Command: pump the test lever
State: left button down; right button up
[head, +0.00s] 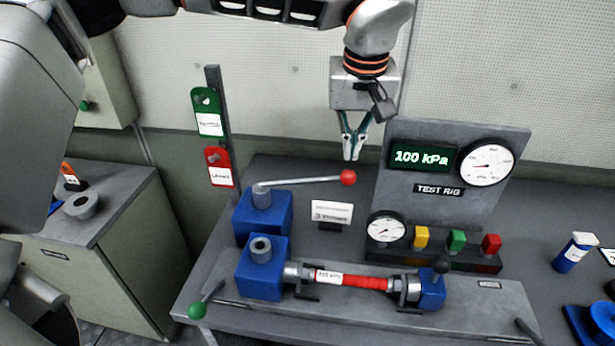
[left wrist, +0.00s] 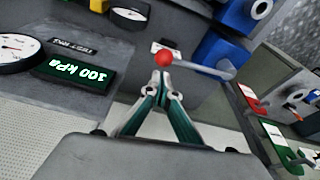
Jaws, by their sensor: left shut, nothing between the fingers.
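The test lever is a grey rod with a red ball knob (head: 348,177), running right from the top of a rear blue block (head: 263,212). The red knob also shows in the left wrist view (left wrist: 163,59), just beyond my fingertips. My left gripper (head: 352,156) points down above and near the knob, shut and empty. Its fingertips (left wrist: 160,80) meet in the left wrist view, and no contact with the knob can be made out. The test rig panel (head: 437,212) shows 100 kPa on its display (head: 424,157). My right gripper is not seen.
A front blue block (head: 262,268) joins a red hose (head: 362,282) on the bench. A small sign (head: 332,213) stands below the red knob. Green (head: 208,110) and red (head: 218,166) tags hang on a post at left.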

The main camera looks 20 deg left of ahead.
pick_arm(q)
jog(key=v, duration=0.2)
jog(key=w+v, duration=0.1)
jog(key=v, duration=0.2)
jog(key=shift+a, duration=0.2)
dwell(0.4)
